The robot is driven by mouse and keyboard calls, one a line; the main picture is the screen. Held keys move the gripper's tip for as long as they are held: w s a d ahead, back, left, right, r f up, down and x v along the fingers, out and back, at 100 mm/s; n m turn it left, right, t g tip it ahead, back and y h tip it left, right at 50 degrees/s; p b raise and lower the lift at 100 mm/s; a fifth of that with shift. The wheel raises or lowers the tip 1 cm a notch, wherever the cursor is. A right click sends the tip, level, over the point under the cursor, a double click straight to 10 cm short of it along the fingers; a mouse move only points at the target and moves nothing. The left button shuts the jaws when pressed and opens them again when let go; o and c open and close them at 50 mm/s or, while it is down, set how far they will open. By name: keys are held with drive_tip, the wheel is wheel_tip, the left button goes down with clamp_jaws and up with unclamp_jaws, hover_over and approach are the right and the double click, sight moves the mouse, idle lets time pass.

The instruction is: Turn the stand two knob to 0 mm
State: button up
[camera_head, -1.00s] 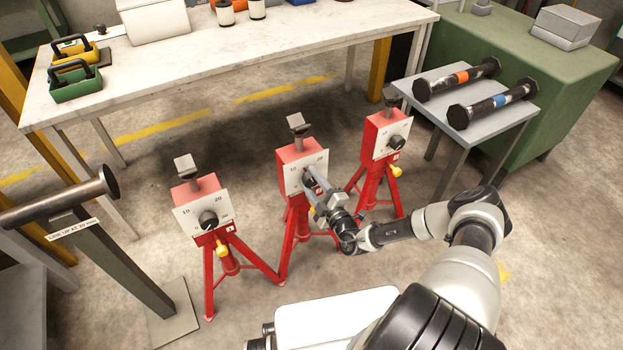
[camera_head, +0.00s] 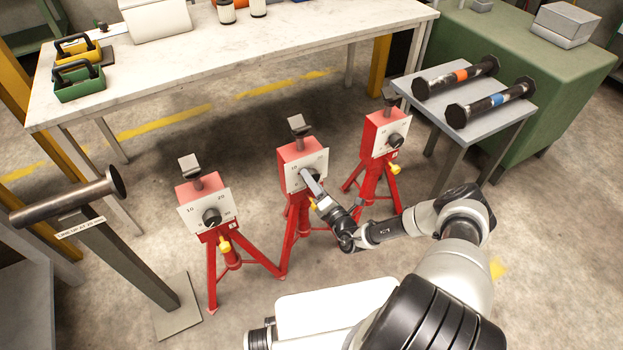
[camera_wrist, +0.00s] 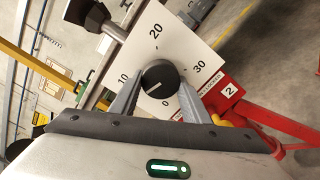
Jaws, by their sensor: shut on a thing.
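The stand two knob (camera_wrist: 160,77) is a round black knob on a white dial plate (camera_wrist: 180,45) marked 0, 10, 20 and 30. A red label with a "2" is below it. Its pale pointer line aims between 0 and 10. My gripper (camera_wrist: 158,90) has one finger on each side of the knob and is shut on it. In the head view, my gripper (camera_head: 309,178) reaches the front of the middle red stand (camera_head: 297,160) and partly hides its dial and knob.
Similar red tripod stands are on the left (camera_head: 205,195) and right (camera_head: 384,135) of the middle one. A grey post with a dark roller (camera_head: 70,200) stands far left. A small table (camera_head: 470,85) holds two dark flanged bars. A long white workbench (camera_head: 270,50) is behind.

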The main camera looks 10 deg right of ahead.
drive_tip(key=n, duration=0.2)
drive_tip(key=n+p, duration=0.1)
drive_tip(key=n, duration=0.3)
drive_tip(key=shift+d+p, duration=0.25)
drive_tip(key=shift+p, duration=0.15)
drive_tip(key=n+p, duration=0.1)
drive_tip(key=n, duration=0.5)
drive_tip(key=shift+d+f+p, duration=0.1)
drive_tip(key=shift+f+p, duration=0.05)
drive_tip(key=shift+p, duration=0.15)
drive_tip(key=o, duration=1)
drive_tip(key=shift+o, duration=0.2)
